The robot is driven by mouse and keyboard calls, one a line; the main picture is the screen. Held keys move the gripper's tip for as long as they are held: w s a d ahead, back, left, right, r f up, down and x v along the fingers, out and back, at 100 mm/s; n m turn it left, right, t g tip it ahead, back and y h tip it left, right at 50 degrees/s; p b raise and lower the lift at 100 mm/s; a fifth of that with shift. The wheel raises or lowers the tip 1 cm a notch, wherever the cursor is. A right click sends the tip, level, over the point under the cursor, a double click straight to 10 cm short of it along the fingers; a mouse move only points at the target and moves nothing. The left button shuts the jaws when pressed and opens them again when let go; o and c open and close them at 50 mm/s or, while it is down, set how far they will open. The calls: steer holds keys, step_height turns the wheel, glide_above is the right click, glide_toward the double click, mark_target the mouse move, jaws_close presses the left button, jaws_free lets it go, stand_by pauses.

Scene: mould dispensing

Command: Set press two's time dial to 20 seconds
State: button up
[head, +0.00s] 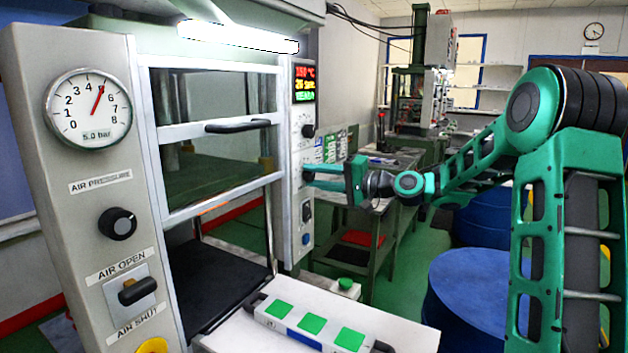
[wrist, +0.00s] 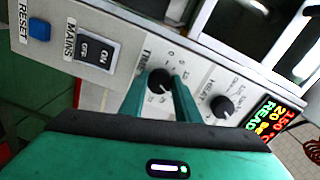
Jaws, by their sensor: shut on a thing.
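The time dial (wrist: 159,79) is a small black knob beside a TIME label on the press's right control column. My gripper (wrist: 162,86) is shut on it, with one green finger on each side in the wrist view. In the head view my gripper (head: 325,177) reaches the column from the right, and its fingers mostly hide the dial. The display (head: 304,82) at the column's top shows 150 °C in red, a yellow seconds line and a green line. In the wrist view the display (wrist: 273,122) seems to read 20 on the seconds line, small and tilted.
A second black knob (wrist: 222,106) sits between the time dial and the display. A mains rocker switch (wrist: 97,51) and a blue reset button (wrist: 39,29) are on the other side. Blue drums (head: 468,300) stand below my arm. A white table (head: 400,332) is in front.

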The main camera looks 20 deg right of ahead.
steer(key=o, duration=1)
steer(key=shift+w+d+f, duration=0.15)
steer(key=shift+d, duration=0.25)
steer(key=shift+o, duration=0.2)
steer(key=shift+a, duration=0.15)
steer(key=v, duration=1)
steer(key=shift+s+d, duration=0.25)
steer(key=shift+s, duration=0.05)
